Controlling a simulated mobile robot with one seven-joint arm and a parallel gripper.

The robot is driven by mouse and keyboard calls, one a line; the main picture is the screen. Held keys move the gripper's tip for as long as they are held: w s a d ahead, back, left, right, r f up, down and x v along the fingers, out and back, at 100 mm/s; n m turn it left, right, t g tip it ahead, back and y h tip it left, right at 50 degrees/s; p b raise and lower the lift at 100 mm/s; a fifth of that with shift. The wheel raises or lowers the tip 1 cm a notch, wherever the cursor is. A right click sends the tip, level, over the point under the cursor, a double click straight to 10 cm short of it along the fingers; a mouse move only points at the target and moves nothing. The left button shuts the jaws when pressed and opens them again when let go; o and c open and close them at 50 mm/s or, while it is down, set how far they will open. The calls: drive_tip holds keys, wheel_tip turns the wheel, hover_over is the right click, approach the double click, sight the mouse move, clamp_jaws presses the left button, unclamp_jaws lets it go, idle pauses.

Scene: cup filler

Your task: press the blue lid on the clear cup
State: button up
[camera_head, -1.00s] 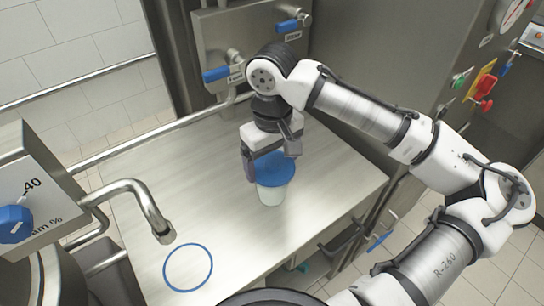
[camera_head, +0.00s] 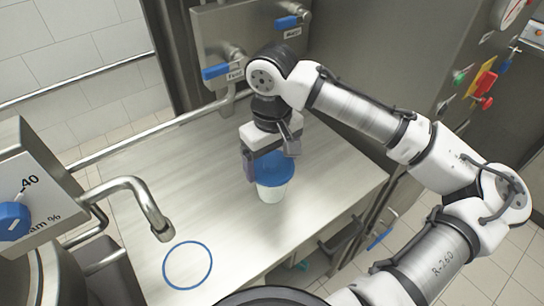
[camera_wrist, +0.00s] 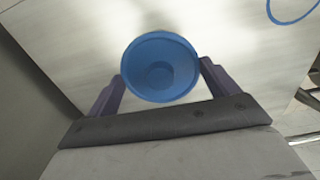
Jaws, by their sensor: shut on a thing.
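The clear cup (camera_head: 270,193) stands upright on the steel table, whitish through its wall. The blue lid (camera_head: 276,171) sits over the cup's top and looks level in the head view. In the wrist view the lid (camera_wrist: 160,68) covers the cup's mouth and hides the cup below it. My gripper (camera_head: 270,168) points down at the lid. Its two purple fingers (camera_wrist: 163,84) stand on either side of the lid and are shut on it. Whether the lid's rim is fully seated on the cup cannot be told.
A blue ring (camera_head: 188,265) is marked on the table (camera_head: 160,190) at the front left, with a bent metal spout (camera_head: 150,212) beside it. Valves with blue handles (camera_head: 216,72) are on the panel behind. The table left of the cup is clear.

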drive_tip(key=shift+f, duration=0.15)
drive_tip(key=o, duration=0.7)
drive_tip(key=shift+o, duration=0.2)
wheel_tip(320, 180, up, 14)
drive_tip(key=shift+f, duration=0.1)
idle(0.4)
